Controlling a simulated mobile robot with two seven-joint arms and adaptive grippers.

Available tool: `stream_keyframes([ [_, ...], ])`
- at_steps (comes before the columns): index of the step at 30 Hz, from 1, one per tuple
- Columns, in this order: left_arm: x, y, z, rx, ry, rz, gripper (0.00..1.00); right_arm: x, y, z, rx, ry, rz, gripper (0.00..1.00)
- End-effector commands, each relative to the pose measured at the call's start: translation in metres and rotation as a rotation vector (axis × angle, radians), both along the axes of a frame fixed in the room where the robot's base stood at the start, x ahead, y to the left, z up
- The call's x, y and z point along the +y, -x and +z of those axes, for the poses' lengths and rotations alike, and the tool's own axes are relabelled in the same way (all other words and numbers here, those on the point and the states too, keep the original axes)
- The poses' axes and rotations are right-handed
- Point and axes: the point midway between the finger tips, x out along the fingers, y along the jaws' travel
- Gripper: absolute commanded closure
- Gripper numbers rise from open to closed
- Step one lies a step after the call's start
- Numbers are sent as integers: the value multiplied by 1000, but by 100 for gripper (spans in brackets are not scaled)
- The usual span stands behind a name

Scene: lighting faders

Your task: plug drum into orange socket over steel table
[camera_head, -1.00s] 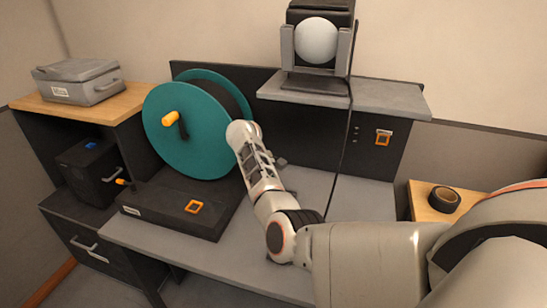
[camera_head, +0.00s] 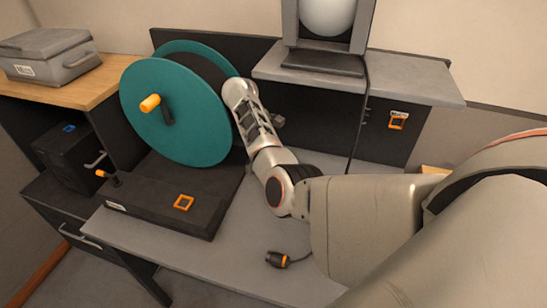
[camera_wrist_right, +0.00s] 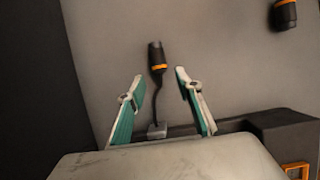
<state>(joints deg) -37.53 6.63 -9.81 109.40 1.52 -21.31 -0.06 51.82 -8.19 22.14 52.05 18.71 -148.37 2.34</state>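The drum (camera_head: 175,110) is a teal cable reel with an orange crank knob. It stands on a black base bearing an orange-framed square (camera_head: 184,202). An orange-framed socket (camera_head: 397,120) is on the dark panel at right. The grey steel table (camera_head: 190,250) lies below. In the right wrist view, a black plug with an orange ring (camera_wrist_right: 156,55) lies just beyond the fingertips, its cable running to a small grey block by the base. My right gripper (camera_wrist_right: 157,78) is open and empty, its fingers either side of the plug's line. My arm hides it in the head view. My left gripper is not in view.
Another black plug with an orange ring (camera_head: 277,258) lies near the table's front; a similar plug (camera_wrist_right: 285,14) shows at the wrist view's upper right. A lamp-like ball unit (camera_head: 327,18) stands on the back shelf. A grey case (camera_head: 50,58) sits at left.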

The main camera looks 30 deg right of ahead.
Motion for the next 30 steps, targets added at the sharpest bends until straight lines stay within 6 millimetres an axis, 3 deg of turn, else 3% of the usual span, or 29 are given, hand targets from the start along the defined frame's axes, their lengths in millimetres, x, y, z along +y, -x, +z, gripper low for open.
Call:
stream_keyframes([
  [15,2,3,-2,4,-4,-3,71,-19,20,-59,4,6,-1,65],
  [30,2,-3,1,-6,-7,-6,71,-21,23,-68,2,6,0,68],
])
